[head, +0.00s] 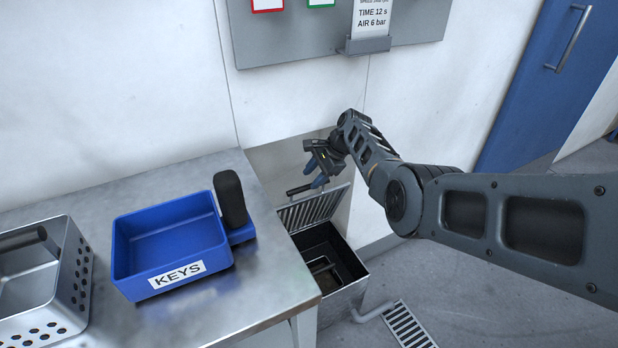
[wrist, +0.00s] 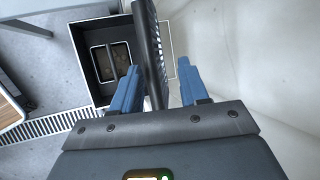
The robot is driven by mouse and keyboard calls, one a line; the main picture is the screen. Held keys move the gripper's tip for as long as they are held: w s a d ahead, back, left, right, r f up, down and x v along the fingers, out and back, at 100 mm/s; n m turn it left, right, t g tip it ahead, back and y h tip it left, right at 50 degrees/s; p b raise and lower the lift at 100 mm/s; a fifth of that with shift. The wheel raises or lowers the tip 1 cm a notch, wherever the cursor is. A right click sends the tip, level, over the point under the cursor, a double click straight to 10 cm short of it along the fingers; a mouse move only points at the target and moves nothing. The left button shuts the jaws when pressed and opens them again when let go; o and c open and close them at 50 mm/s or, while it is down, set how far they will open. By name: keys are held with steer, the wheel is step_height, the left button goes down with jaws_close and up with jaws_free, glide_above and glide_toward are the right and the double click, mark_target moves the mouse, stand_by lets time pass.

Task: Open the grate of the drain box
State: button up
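The drain box (head: 338,291) is an open metal box with a dark inside, beside the metal table; it also shows in the wrist view (wrist: 88,62). Its slatted grate (head: 312,210) stands raised and tilted up at the box's back edge, with a dark bar handle on its upper part. In the wrist view the grate (wrist: 151,40) is seen nearly edge-on. My gripper (head: 315,174) is above the grate, by the handle. In the wrist view my gripper (wrist: 159,66) has its blue fingers apart, one on each side of the grate, with a gap at the right finger.
A metal table (head: 245,290) stands left of the box, holding a blue KEYS tray (head: 170,241) and a perforated basket (head: 72,270). A wall is close behind the box. A floor drain (head: 405,325) lies in front; a blue door (head: 540,80) is at right.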

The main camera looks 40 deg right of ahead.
steer(key=v, duration=0.3)
steer(key=shift+s+d+r+p, duration=0.1)
steer(key=shift+s+r+p, duration=0.05)
steer(key=shift+r+p, duration=0.2)
